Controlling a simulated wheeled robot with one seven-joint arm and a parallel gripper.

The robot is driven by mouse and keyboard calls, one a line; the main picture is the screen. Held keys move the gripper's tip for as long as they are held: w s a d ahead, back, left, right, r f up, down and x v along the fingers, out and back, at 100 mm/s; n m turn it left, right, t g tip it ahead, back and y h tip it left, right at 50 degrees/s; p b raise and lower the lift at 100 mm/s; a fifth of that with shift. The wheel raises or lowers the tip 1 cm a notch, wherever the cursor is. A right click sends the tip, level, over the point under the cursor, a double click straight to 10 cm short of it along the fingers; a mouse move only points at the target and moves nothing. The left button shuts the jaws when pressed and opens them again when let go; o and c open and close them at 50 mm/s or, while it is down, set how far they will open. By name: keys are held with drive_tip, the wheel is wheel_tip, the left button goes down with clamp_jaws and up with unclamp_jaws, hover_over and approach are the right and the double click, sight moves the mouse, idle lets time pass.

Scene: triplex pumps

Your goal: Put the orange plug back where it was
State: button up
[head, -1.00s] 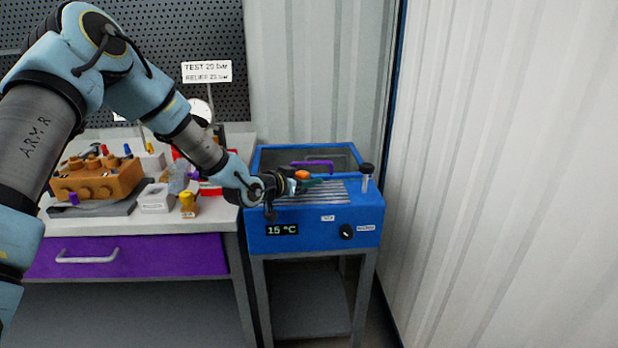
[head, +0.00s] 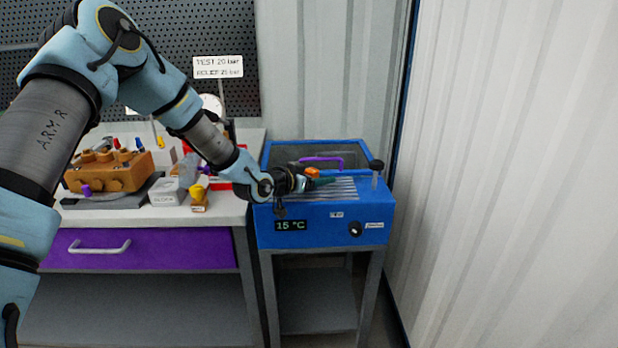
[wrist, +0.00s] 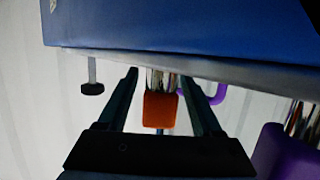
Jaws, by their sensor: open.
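The orange plug (head: 312,172) shows at the top of the blue bath unit (head: 320,232), by its ribbed grey top. In the wrist view the orange plug (wrist: 160,108) is a small block between my two fingers, with a gap on each side. A thin dark stem shows below it. My gripper (head: 308,182) reaches in from the left over the ribbed top, and its dark fingers stand open around the plug in the wrist view (wrist: 159,75). What the plug rests on is hidden.
The bath has a purple handle (head: 322,161), a black-capped rod (head: 376,166) at right and a 15 °C display (head: 291,226). Left is a bench with an orange-brown pump block (head: 110,172), a white box (head: 167,192) and a yellow part (head: 198,196). A white wall (head: 510,170) stands right.

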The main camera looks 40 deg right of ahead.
drive_tip(key=b+v, duration=0.3)
drive_tip(key=v, duration=0.9)
drive_tip(key=shift+w+r, duration=0.1)
drive_tip(key=w+a+f+n+t+y, duration=0.1)
drive_tip(key=w+a+n+y, duration=0.25)
drive_tip(key=a, duration=0.65)
drive_tip(key=w+a+f+n+t+y, duration=0.15)
drive_tip(key=w+a+y, duration=0.25)
drive_tip(key=a, duration=0.6)
drive_tip(key=w+a+n+t+y, duration=0.1)
drive_tip(key=w+a+n+y, duration=0.2)
drive_tip(key=a, duration=0.7)
drive_tip(key=s+a+r+n+g+y, duration=0.1)
drive_tip(key=s+a+n+y, duration=0.1)
drive_tip(key=s+a, duration=0.3)
drive_tip(key=s+a+r+n+g+y, duration=0.1)
drive_tip(key=s+a+n, duration=0.4)
drive_tip(key=a, duration=0.8)
drive_tip(key=shift+s+a+r+n+g+y, duration=0.3)
drive_tip(key=shift+r+g+y, duration=0.15)
drive_tip(key=shift+g, duration=0.3)
drive_tip(key=shift+w, duration=0.1)
